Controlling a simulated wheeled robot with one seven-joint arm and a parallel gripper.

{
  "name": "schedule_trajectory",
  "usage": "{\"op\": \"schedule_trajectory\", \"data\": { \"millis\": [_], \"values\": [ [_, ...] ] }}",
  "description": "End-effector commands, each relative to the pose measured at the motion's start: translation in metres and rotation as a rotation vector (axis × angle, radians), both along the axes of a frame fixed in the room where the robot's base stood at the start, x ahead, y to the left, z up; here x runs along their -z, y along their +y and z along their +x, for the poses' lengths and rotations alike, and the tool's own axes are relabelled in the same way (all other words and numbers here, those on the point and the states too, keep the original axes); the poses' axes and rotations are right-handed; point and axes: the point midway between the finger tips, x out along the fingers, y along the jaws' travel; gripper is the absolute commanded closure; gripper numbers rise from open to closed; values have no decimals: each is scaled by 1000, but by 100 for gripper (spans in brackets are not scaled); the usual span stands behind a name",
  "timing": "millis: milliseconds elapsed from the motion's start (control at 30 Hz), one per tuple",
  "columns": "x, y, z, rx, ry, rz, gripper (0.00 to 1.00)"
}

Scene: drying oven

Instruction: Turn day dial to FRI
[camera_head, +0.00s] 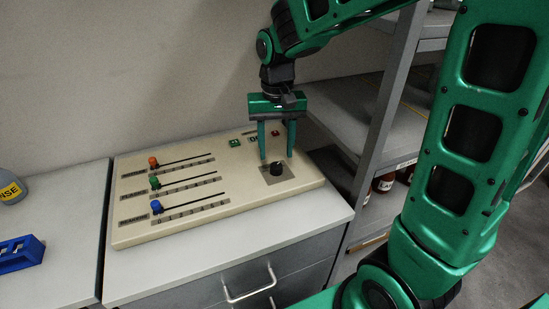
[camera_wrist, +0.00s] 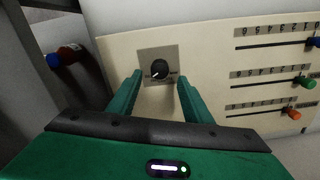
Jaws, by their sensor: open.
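The day dial is a black round knob (camera_head: 277,168) on a grey square plate at the right end of a cream control panel (camera_head: 130,228). In the wrist view the knob (camera_wrist: 159,69) has a white pointer mark aimed to the lower left; the lettering around it is too small to read. My gripper (camera_head: 277,158) points down at the knob, with its green fingers open on either side above it. In the wrist view the open fingers (camera_wrist: 160,85) frame the knob from below, and nothing is held between them.
Three sliders with orange (camera_head: 153,161), green (camera_head: 154,182) and blue (camera_head: 156,206) knobs sit on the panel's left. A green button (camera_head: 235,142) and a red button (camera_head: 276,133) are behind my gripper. A grey shelf (camera_head: 375,110) with bottles stands right. A blue rack (camera_head: 20,252) lies far left.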

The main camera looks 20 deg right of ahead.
Motion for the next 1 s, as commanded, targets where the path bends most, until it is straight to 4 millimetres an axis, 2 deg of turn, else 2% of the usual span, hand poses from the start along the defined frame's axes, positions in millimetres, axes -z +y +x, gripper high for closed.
{"op": "schedule_trajectory", "data": {
  "millis": [33,200,400,1000],
  "values": [
    [-11,0,1,0,-4,1,55],
    [-39,0,1,0,-3,0,55],
    [-57,0,1,0,-1,0,55],
    [-60,0,1,0,0,0,55]
  ]
}}
